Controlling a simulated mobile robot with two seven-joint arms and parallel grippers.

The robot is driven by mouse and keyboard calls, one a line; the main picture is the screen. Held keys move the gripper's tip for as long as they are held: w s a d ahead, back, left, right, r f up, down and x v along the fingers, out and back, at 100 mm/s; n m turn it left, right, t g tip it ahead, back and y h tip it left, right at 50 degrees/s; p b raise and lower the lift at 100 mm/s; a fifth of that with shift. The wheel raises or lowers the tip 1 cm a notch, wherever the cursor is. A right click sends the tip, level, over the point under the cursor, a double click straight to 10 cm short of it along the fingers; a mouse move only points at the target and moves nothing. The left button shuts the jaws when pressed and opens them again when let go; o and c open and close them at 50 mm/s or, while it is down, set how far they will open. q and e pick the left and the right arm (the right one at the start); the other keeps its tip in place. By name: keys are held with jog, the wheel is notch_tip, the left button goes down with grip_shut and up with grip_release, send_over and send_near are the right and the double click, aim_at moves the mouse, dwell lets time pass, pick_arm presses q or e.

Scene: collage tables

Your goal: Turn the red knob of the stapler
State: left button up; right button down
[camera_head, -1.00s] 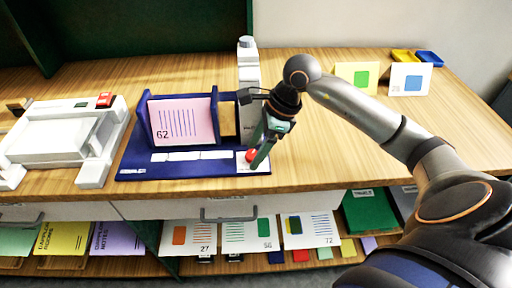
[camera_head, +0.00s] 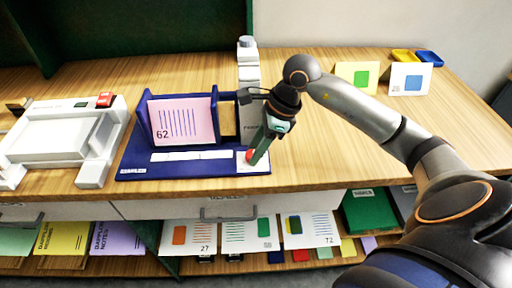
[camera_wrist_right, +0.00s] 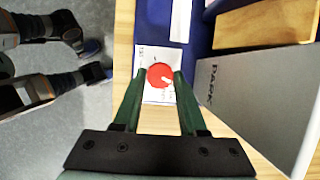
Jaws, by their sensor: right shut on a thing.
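The stapler (camera_head: 190,171) is a dark blue base with upright blue side plates. A pink card (camera_head: 182,122) marked 62 stands between them. Its round red knob (camera_wrist_right: 160,75) sits on a white plate (camera_wrist_right: 153,95) at the base's front right corner. The knob has a small white mark, which points to the lower right in the wrist view. My right gripper (camera_wrist_right: 161,76) points down with its green fingertips shut on either side of the knob. In the head view the right gripper (camera_head: 255,159) mostly covers the knob. My left gripper is not in view.
A grey upright block (camera_head: 251,118) stands close behind the knob. A white machine (camera_head: 60,140) is on the table at the left. Folded cards (camera_head: 406,78) and small trays (camera_head: 429,58) are at the back right. The table's front edge is close to the knob.

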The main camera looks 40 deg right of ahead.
jog(key=shift+m+t+b, duration=0.3)
jog(key=shift+m+b, duration=0.1)
jog(key=shift+m, duration=0.4)
jog(key=shift+c, duration=2.3)
grip_release()
jog(key=v, duration=1.2)
jog(key=shift+s+r, duration=0.2)
jog(key=shift+r, duration=0.15)
jog(key=shift+a, duration=0.1)
